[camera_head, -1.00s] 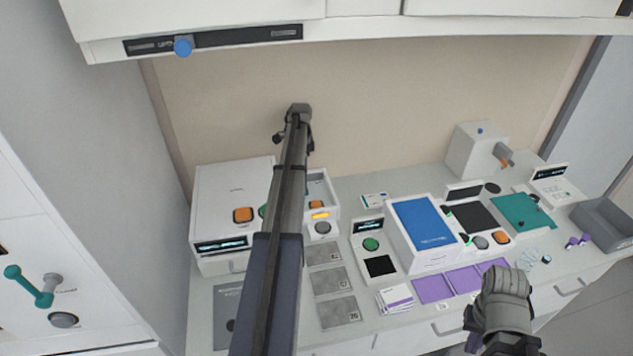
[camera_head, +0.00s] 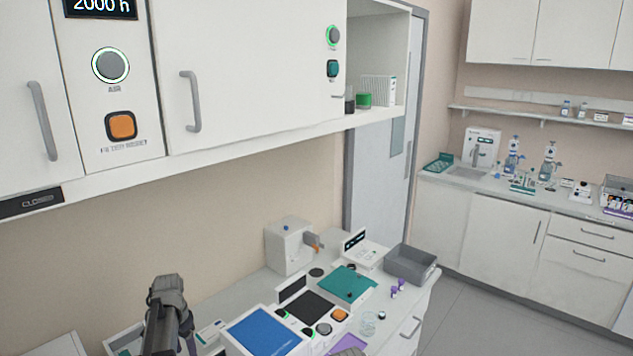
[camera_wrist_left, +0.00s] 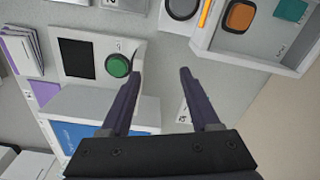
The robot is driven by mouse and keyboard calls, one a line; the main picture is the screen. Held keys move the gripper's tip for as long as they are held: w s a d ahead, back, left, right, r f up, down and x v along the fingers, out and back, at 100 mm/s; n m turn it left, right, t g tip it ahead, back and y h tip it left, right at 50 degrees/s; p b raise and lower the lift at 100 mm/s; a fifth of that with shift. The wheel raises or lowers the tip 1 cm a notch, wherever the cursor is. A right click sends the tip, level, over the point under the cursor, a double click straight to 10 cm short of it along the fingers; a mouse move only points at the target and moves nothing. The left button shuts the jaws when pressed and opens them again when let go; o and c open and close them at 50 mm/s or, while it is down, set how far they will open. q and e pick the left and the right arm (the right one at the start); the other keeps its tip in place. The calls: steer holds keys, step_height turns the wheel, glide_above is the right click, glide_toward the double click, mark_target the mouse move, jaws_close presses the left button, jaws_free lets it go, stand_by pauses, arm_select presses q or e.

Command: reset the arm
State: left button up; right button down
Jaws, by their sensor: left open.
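My left arm rises at the bottom left of the head view, with its dark grey wrist and gripper end (camera_head: 166,300) in front of the beige wall and above the bench. The left wrist view shows the left gripper (camera_wrist_left: 160,74) open, its two dark fingers apart with nothing between them. It hangs over the bench, near a green round button (camera_wrist_left: 118,65).
White wall cabinets (camera_head: 250,75) overhang the bench. A blue panel (camera_head: 265,330), a teal plate (camera_head: 347,284) and a grey bin (camera_head: 410,262) are on the bench. Open floor (camera_head: 480,290) lies to the right.

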arm_select(q)
steer(key=s+d+f+b, duration=0.1)
steer(key=s+d, duration=0.5)
steer(key=d, duration=0.5)
steer(key=s+d+f+b, duration=0.1)
steer(key=s+d, duration=0.6)
steer(key=d, duration=0.4)
steer(key=s+d+f+y+b, duration=0.1)
steer(key=s+d+f+b, duration=0.1)
steer(key=s+d, duration=0.5)
steer(key=d, duration=0.4)
steer(key=shift+d+n+g, duration=0.15)
steer(key=shift+n+g, duration=0.15)
steer(key=shift+s, duration=0.15)
